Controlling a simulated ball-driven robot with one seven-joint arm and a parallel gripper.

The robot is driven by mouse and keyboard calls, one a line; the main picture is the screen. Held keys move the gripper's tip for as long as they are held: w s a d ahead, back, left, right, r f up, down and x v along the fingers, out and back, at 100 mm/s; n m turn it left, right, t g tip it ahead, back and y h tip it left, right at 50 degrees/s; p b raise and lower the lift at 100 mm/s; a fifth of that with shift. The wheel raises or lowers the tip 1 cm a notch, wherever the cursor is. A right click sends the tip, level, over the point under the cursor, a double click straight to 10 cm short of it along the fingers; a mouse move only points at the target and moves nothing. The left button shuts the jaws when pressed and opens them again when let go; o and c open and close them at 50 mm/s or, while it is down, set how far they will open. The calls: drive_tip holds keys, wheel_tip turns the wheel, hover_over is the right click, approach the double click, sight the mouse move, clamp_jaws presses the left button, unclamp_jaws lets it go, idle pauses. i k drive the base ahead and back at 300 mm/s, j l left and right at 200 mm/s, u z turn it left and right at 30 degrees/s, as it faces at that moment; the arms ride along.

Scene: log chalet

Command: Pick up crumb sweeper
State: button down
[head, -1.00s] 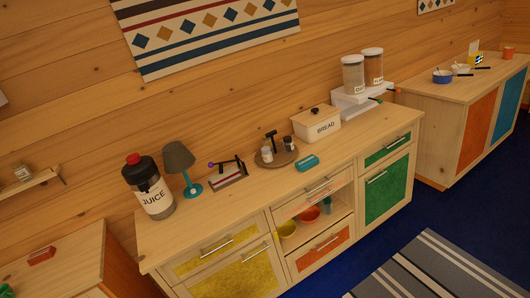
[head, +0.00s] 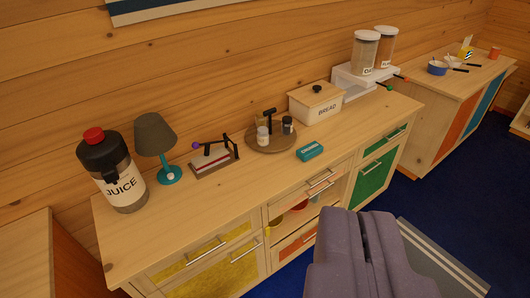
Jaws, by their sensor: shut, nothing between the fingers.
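A small teal block with a pale label, which looks like the crumb sweeper (head: 310,151), lies flat on the wooden sideboard (head: 245,190) near its front edge, right of the middle. My gripper (head: 364,228) shows as a purple-grey shape at the bottom, in front of the sideboard. It is shut and empty. In the picture it is below and right of the teal block, clearly apart from it.
A round tray (head: 262,146) with small jars and a bread box (head: 316,103) stand behind the teal block. A red-and-white item with a dark arm (head: 213,162), a lamp (head: 155,140) and a juice dispenser (head: 112,175) stand left. The counter around the block is clear.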

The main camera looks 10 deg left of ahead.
sight(306, 152)
drive_tip(key=z, duration=2.2)
drive_tip(key=u, duration=2.2)
drive_tip(key=i+u, duration=0.1)
drive_tip(key=u, duration=0.45)
drive_tip(key=i+l+u, duration=0.55)
drive_tip(key=i+l, duration=0.15)
drive_tip(key=l, duration=0.15)
drive_tip(key=i+l+u, duration=0.25)
drive_tip(key=l, duration=0.25)
drive_tip(key=i, duration=0.05)
